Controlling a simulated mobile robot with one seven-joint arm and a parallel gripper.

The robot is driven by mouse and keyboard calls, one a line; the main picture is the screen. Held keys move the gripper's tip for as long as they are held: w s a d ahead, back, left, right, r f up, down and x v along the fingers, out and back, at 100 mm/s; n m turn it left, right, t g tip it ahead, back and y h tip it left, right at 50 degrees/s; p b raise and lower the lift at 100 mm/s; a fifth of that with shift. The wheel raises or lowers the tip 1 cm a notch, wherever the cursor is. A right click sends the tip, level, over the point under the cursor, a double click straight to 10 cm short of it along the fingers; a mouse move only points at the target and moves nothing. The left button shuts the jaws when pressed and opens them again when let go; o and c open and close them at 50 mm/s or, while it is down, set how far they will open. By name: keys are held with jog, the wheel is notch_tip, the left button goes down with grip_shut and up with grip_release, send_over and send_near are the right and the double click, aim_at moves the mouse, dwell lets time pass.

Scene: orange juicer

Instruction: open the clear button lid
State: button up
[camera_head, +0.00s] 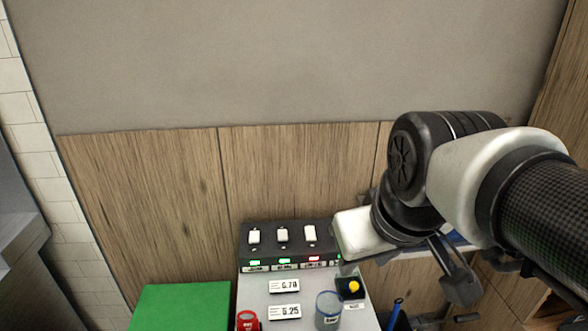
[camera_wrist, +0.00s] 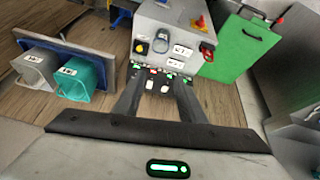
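The clear button lid (camera_head: 328,308) is a bluish see-through cylinder on the front of the grey control box (camera_head: 275,296), low in the head view. It appears closed over its button. It also shows in the wrist view (camera_wrist: 160,42), beyond the fingertips. My gripper (camera_wrist: 157,84) is open and empty, its two dark fingers spread in front of the box's switch strip. It is apart from the lid. In the head view my arm is at the right, with a dark finger visible low down.
A green panel (camera_head: 180,307) stands to the left. Grey and teal bins (camera_wrist: 84,77) show left in the wrist view. A wooden wall is behind.

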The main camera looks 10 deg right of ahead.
jog(key=w+d+f+n+g+b, duration=0.2)
jog(key=w+f+n+b, duration=0.1)
jog(key=w+n, duration=0.5)
jog(key=n+g+b, duration=0.3)
jog(key=n+b, duration=0.2)
jog(key=n, duration=1.2)
send_over(354, 284)
notch_tip(354, 284, down, 16)
notch_tip(354, 284, down, 17)
jog(key=shift+r+b, duration=0.1)
jog(key=shift+b, duration=0.85)
grip_shut()
